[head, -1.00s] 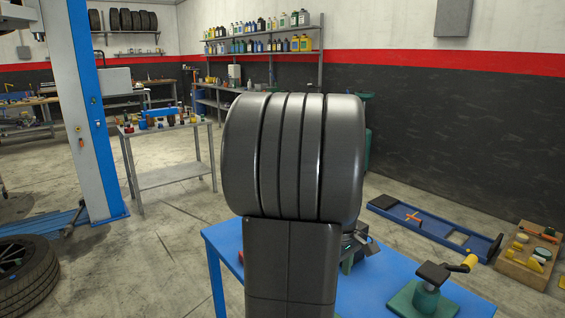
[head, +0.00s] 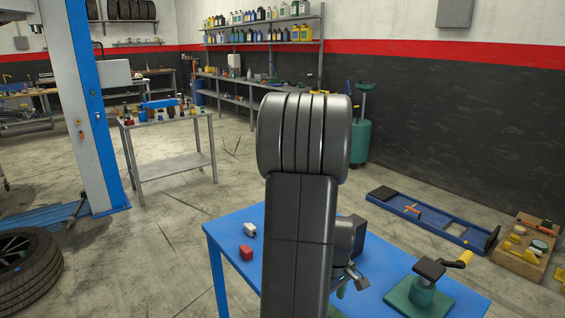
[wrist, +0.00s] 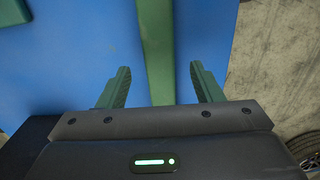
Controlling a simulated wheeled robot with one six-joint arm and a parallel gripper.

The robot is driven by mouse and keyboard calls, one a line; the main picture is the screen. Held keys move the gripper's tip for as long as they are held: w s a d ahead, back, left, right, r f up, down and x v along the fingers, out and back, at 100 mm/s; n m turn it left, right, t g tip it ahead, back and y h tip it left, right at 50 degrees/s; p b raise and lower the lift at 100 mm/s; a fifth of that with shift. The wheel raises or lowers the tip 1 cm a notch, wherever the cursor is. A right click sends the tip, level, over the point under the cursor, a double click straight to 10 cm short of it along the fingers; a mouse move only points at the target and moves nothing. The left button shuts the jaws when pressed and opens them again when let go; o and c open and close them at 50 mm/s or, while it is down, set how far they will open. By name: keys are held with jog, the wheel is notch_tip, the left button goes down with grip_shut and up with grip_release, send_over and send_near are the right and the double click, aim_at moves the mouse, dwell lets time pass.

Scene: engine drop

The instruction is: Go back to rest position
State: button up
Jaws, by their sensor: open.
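My gripper (wrist: 160,88) is open, with its two green fingers apart in the wrist view. Nothing is held between them. Below it is the blue table top (wrist: 85,50), with a green strip (wrist: 158,45) running across it behind the gap between the fingers. In the head view my raised arm fills the middle and hides most of the gripper. The blue table (head: 222,238) stands in front of me.
A red block (head: 246,252) and a small white piece (head: 250,230) lie on the table's left part. A green fixture (head: 423,292) with a yellow handle stands at its right. A blue frame (head: 440,222) and a wooden board (head: 528,262) lie beyond. A tyre (head: 40,275) lies left.

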jog(key=w+a+m, duration=0.2)
jog(key=w+a, duration=0.1)
jog(key=w+a+m+p, duration=0.1)
jog(key=w+a, duration=0.2)
jog(key=w+a+m+p, duration=0.1)
jog(key=w+a+m, duration=0.1)
jog(key=shift+w+a+f+m, duration=0.3)
jog(key=shift+w+a, duration=0.1)
jog(key=shift+w+a+f+m, duration=0.15)
jog(key=shift+w+a+m, duration=0.2)
jog(key=shift+a, duration=0.15)
jog(key=shift+s, duration=0.1)
